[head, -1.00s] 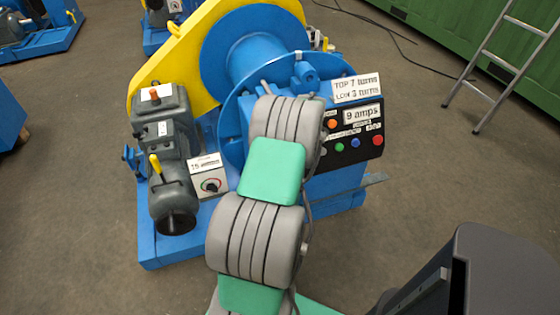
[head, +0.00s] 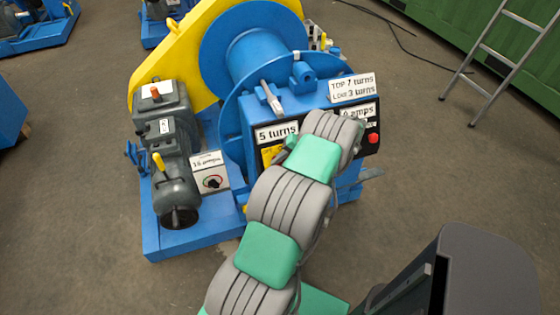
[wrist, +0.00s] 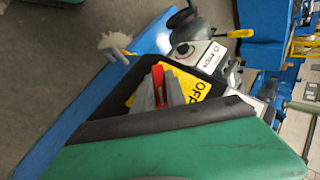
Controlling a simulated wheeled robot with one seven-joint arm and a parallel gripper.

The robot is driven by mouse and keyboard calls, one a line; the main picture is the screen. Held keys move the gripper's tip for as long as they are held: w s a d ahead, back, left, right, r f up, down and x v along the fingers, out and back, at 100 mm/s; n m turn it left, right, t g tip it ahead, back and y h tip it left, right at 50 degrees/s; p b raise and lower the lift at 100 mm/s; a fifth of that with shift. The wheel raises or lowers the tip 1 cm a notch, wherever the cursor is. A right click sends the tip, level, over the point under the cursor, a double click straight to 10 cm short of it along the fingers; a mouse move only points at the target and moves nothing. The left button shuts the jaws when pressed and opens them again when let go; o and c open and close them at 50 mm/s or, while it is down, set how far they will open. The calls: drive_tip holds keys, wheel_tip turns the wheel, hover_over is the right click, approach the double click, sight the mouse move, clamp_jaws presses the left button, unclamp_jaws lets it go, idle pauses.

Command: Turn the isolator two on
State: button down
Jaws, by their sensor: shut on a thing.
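A rotary isolator shows in the wrist view as a red handle (wrist: 158,84) on a yellow plate (wrist: 202,88) lettered "OFF". In the head view only part of the yellow plate (head: 271,155) shows, on the dark panel under the "5 turns" label. My gripper (wrist: 158,92) has its two grey fingers on either side of the red handle, shut on it. The handle's lower part is hidden by the fingers. In the head view my gripper is hidden behind my arm. I cannot read a number on this isolator.
A grey box with a small round knob (head: 212,182) stands left of the panel, beside the grey motor (head: 175,200) with a yellow lever. A red button (head: 373,139) is at the panel's right. A ladder (head: 490,70) stands far right. Open floor lies left.

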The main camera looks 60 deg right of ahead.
drive_tip(key=shift+d, duration=0.15)
drive_tip(key=c, duration=1.4)
unclamp_jaws()
drive_tip(key=shift+o, duration=0.2)
drive_tip(key=v, duration=0.7)
drive_tip(key=shift+s+r, duration=0.25)
drive_tip(key=shift+r, duration=0.05)
